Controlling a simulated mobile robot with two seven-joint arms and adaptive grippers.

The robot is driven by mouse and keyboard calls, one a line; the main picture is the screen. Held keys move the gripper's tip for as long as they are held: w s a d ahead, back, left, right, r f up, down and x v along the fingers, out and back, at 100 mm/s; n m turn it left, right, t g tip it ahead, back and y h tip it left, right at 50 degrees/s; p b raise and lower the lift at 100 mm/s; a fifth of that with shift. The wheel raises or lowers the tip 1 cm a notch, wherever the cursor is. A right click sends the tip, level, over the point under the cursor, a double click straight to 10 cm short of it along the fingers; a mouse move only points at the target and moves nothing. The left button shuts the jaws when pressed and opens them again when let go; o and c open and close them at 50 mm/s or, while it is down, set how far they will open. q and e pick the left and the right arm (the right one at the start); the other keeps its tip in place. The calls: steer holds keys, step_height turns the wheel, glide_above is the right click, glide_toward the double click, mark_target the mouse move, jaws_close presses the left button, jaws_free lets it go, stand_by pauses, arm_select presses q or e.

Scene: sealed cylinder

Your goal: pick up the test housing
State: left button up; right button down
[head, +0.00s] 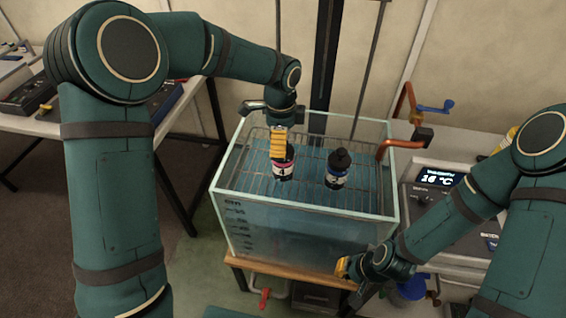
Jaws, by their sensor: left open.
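Two dark, capped cylindrical housings stand on a wire rack (315,178) inside a glass-walled water tank (300,232). The left housing (284,170) has a pink band and a white label. The right housing (337,169) has a dark cap and a blue-and-white label. I cannot tell which is the test housing. My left gripper (279,150), with yellow fingers, points down at the top of the left housing and hides part of it. It is open. My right gripper (347,270) is outside the tank by its front right corner; its finger gap is unclear.
The tank's glass rim surrounds the housings. A copper pipe (402,144) crosses the rim at the right. A control unit with a temperature display (435,179) stands right of the tank. A white table (120,125) with instruments is at the left. A wooden shelf edge (290,271) runs below the tank.

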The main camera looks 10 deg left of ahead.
arm_select(q)
steer(key=f, duration=0.3)
steer(key=f+b, duration=0.1)
steer(key=f, duration=0.1)
steer(key=shift+d+f, duration=0.15)
steer(key=shift+d, duration=0.15)
steer(key=c, duration=1.4)
